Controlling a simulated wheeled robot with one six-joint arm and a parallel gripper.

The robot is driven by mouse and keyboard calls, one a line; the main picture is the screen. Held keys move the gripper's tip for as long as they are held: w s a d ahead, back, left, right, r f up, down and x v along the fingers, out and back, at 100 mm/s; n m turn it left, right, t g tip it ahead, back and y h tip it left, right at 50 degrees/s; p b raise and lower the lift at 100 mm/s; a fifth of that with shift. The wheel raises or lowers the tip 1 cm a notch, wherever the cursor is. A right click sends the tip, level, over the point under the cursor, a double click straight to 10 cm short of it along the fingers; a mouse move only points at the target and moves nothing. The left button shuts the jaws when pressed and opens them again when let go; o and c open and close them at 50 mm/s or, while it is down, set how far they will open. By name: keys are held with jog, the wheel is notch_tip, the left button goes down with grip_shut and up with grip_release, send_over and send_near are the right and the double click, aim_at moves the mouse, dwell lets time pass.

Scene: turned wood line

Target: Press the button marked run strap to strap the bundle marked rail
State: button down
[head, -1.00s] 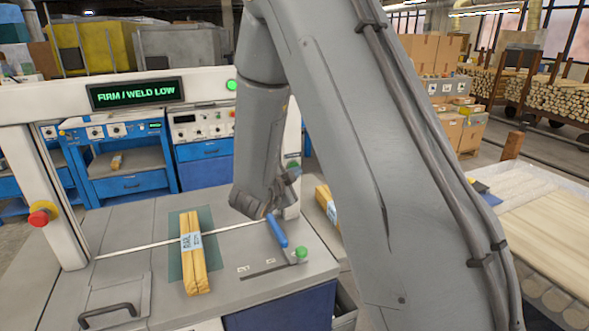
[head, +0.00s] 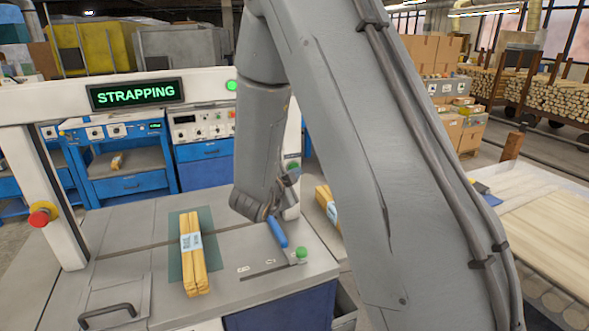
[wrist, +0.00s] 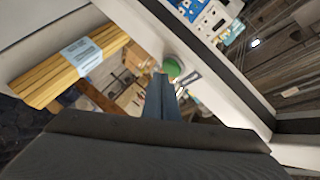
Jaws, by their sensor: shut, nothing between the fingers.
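The bundle (head: 193,275) of yellow wood strips, with a pale label too small to read surely, lies on a green mat on the strapping machine's top (head: 130,240). The display (head: 137,94) reads STRAPPING. A green button is on the white post (head: 293,165), and it also shows in the wrist view (wrist: 172,68). My gripper (wrist: 161,78) is shut and empty, its tips at or just short of this button; contact cannot be told. In the head view, my arm hides part of the machine. The button's marking is not readable.
A red knob (head: 42,215) is on the left post. Blue workstations (head: 120,165) stand behind.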

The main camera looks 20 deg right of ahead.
jog(key=shift+s, duration=0.25)
jog(key=s, duration=0.5)
jog(key=shift+p, duration=0.3)
dwell(0.7)
